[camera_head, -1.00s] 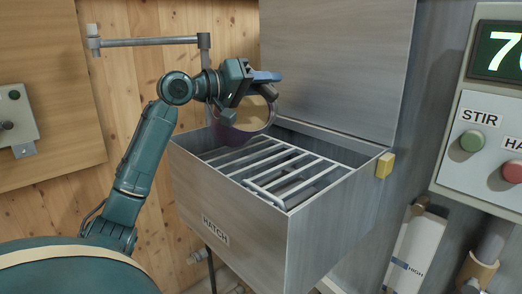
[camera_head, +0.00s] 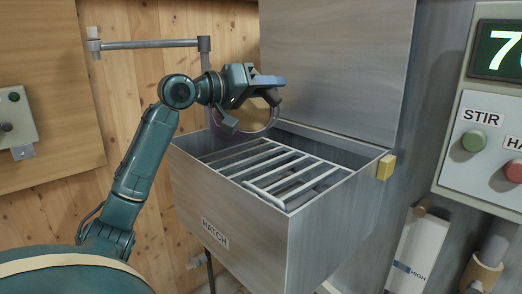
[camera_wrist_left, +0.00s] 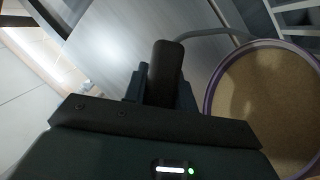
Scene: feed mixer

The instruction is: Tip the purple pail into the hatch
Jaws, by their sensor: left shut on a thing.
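My left gripper (camera_head: 262,88) is shut on the purple pail (camera_head: 246,136) and holds it above the back left part of the hatch. The pail hangs below the gripper, its round mouth turned towards the head camera, and tan feed shows inside. In the left wrist view the purple rim (camera_wrist_left: 208,98) and the tan feed (camera_wrist_left: 262,105) show at the right. The hatch (camera_head: 230,200) is an open grey metal box with pale bars across its mouth. No feed is visible on the bars. My right gripper is not in view.
The raised metal lid (camera_head: 335,65) stands behind the hatch. A wall pipe (camera_head: 150,43) runs behind my left arm. A control panel (camera_head: 485,135) with STIR and a red button is at the right. A yellow block (camera_head: 386,167) sits on the hatch's right corner.

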